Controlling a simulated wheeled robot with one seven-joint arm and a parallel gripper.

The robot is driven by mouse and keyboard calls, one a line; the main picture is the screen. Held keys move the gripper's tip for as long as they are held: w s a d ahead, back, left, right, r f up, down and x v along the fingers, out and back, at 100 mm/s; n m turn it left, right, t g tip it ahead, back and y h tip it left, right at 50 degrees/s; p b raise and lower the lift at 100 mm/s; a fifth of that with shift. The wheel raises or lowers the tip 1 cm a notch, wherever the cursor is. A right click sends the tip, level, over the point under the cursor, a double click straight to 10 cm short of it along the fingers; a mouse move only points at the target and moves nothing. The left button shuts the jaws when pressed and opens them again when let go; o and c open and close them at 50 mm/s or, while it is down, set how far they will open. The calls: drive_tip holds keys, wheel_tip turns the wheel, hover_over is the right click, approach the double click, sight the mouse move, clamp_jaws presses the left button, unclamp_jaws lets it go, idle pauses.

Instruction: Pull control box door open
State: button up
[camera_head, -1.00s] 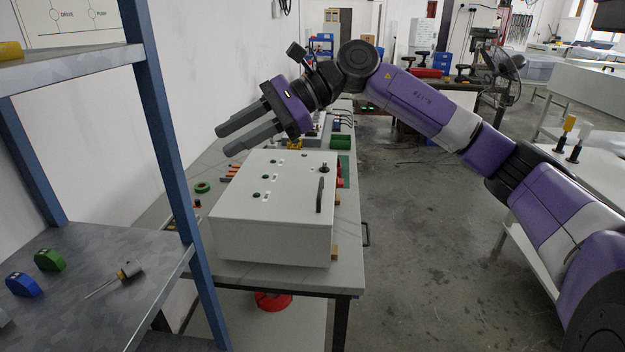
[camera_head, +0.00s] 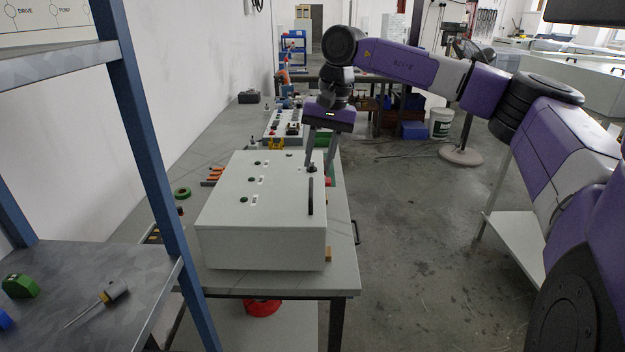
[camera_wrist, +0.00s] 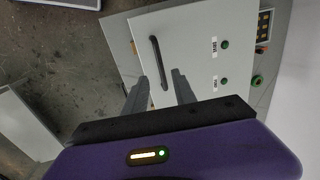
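The control box (camera_head: 258,241) is a light grey case lying on a workbench, its door (camera_head: 283,197) facing up. The door looks shut. I cannot tell the height gap between fingertips and door.
A blue-framed shelf (camera_head: 150,150) with a screwdriver (camera_head: 99,301) stands close at the left. The bench (camera_head: 343,270) carries a green ring (camera_head: 182,193) and other small parts beside and behind the box. Open floor (camera_head: 420,270) lies to the right.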

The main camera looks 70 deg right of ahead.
sight(311, 187)
drive_tip(key=shift+w+a+f, duration=0.1)
drive_tip(key=shift+w+f, duration=0.1)
drive_tip(key=shift+f, duration=0.85)
drive_tip(key=shift+w+a+f, duration=0.1)
drive_tip(key=shift+w+f, duration=0.1)
drive_tip(key=shift+f, duration=0.8)
drive_tip(key=shift+w+a+f, duration=0.1)
drive_tip(key=shift+w+f, duration=0.1)
drive_tip(key=shift+f, duration=0.85)
clamp_jaws()
